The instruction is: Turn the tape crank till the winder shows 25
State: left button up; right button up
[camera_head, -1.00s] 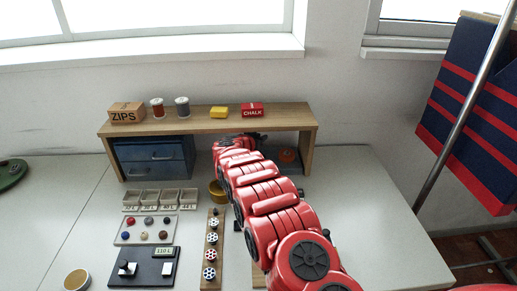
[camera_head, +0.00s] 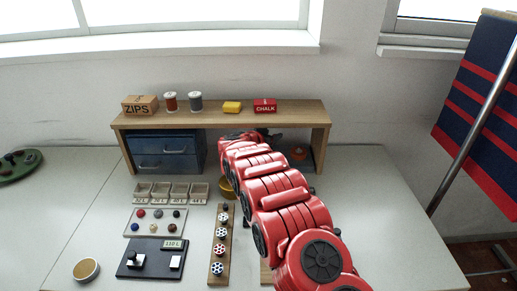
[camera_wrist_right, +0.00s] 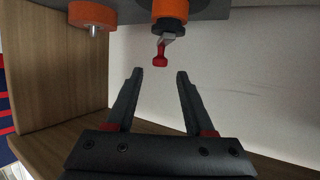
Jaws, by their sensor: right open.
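My right gripper (camera_wrist_right: 158,78) is open and empty in the right wrist view, its two dark fingers spread apart. A small red crank knob (camera_wrist_right: 160,59) shows just beyond the fingertips, between their lines and not gripped. It is joined by a short grey arm and black collar to an orange drum (camera_wrist_right: 171,10), cut off by the frame's edge. In the head view my right gripper (camera_head: 268,136) reaches under the wooden shelf and is mostly hidden by its arm. An orange part (camera_head: 298,153) shows under the shelf right of it. No winder reading is visible. My left gripper is not in view.
The wooden shelf (camera_head: 220,112) has an end panel (camera_head: 321,150) close right of my arm. Blue drawers (camera_head: 165,154) stand under its left side. Another orange piece (camera_wrist_right: 92,15) is beside the drum. Button trays and boards lie left; the table's right side is clear.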

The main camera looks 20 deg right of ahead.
jog(key=p+v, duration=0.4)
jog(key=v, duration=0.1)
jog(key=shift+a+f, duration=0.15)
jog(key=shift+f, duration=0.15)
jog(key=shift+s+a+f+p, duration=0.15)
jog(key=shift+s+a+p, duration=0.15)
jog(key=shift+s+a, duration=0.15)
jog(key=shift+s+a+f+p, duration=0.2)
jog(key=shift+s+a+p, duration=0.05)
jog(key=shift+s+a, duration=0.35)
jog(key=shift+a, duration=0.05)
jog(key=s+a+p, duration=0.2)
jog(key=s, duration=0.1)
jog(key=shift+a+f, duration=0.15)
jog(key=shift+f, duration=0.05)
